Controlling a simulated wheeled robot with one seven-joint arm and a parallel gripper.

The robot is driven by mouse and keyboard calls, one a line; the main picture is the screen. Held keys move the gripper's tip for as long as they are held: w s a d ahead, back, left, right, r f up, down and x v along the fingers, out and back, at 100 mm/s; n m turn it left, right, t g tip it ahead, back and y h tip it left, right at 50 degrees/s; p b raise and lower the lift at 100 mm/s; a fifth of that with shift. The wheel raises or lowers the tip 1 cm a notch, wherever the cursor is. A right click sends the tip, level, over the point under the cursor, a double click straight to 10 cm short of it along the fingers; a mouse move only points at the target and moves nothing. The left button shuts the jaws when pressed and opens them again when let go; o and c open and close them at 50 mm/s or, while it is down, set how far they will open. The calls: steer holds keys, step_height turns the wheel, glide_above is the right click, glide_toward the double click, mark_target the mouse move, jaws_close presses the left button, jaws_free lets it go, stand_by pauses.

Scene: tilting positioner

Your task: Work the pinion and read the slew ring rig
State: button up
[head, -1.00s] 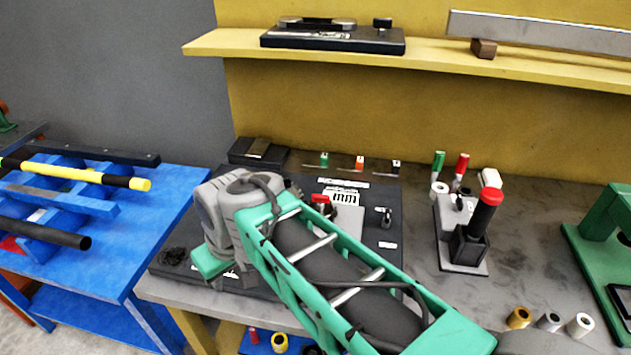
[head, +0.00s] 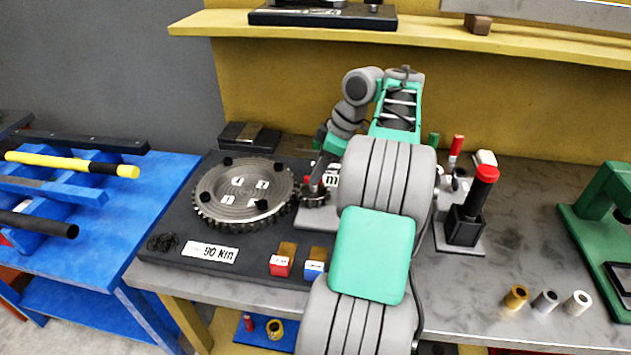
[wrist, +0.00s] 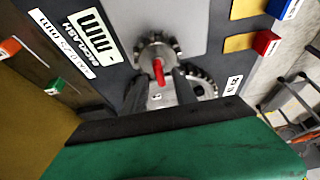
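The slew ring (head: 243,192) is a large grey toothed disc with numbered white tags and black studs, flat on the black rig plate (head: 180,232). The small toothed pinion (head: 315,198) sits at its right edge. It also shows in the wrist view (wrist: 152,48), with a red knob (wrist: 158,72) standing up from it. My gripper (wrist: 160,82) is open, with one finger on each side of the red knob. Gaps show between the fingers and the knob. Part of the ring (wrist: 207,82) shows behind one finger. In the head view my arm hides the plate's right part.
A red block (head: 281,265) and a blue block (head: 315,267) stand at the plate's front edge, by a "90 Nm" label (head: 210,252). A black stand with a red-topped cylinder (head: 484,190) is to the right. Several small cylinders (head: 545,299) stand at the front right.

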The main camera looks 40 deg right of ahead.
steer(key=shift+x, duration=0.85)
steer(key=shift+r, duration=0.1)
steer(key=shift+c, duration=0.3)
jaws_close()
